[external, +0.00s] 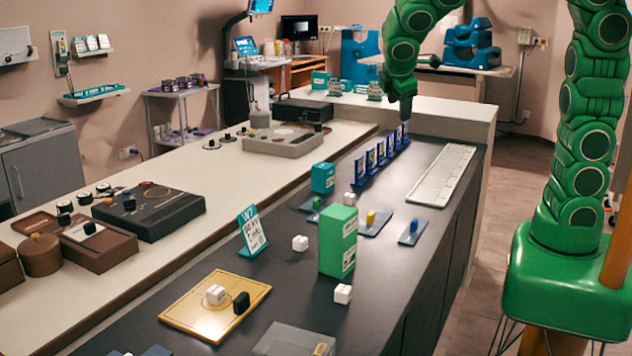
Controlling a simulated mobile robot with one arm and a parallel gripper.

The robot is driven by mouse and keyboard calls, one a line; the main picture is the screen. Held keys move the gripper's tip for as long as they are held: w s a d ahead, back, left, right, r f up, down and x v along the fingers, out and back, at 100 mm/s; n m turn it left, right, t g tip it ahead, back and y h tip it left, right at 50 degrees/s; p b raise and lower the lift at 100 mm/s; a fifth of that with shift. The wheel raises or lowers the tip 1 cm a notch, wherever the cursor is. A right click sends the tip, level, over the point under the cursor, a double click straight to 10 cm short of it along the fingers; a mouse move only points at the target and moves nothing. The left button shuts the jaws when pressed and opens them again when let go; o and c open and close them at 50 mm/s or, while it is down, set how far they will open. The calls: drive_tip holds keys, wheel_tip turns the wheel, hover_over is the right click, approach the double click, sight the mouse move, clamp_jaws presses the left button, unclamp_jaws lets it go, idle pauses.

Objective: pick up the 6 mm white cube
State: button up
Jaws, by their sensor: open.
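I cannot read any sizes, so I cannot tell which is the 6 mm one. My gripper (405,126) points down at the far end of the counter, by the row of blue cards, well away from these cubes. It is open; its fingertips are tiny here and nothing shows between them.
A tall green box (337,241) and a teal sign (251,232) stand among the cubes. Blue upright cards (371,160) line the far part. A long white tray (443,176) lies at right.

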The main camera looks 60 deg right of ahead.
drive_tip(key=w+f+n+g+h, duration=0.1)
drive_tip(key=w+f+n+h, duration=0.3)
drive_tip(key=w+f, duration=0.7)
drive_tip(key=n+h, duration=0.3)
drive_tip(key=n, duration=0.3)
approach(348, 197)
drive_tip(key=shift+w+d+r+t, duration=0.1)
drive_tip(key=shift+w+d+t, duration=0.05)
drive_tip(key=shift+d+t, duration=0.2)
drive_tip(key=shift+d+f, duration=0.25)
drive_tip(key=shift+d, duration=0.1)
drive_tip(key=shift+s+x, duration=0.15)
drive_tip(key=shift+x, duration=1.65)
drive_tip(key=shift+s+x, duration=0.15)
drive_tip(key=shift+x, duration=1.65)
drive_tip(key=shift+f, duration=0.15)
drive_tip(key=shift+c, duration=0.2)
drive_tip(key=c, duration=1.1)
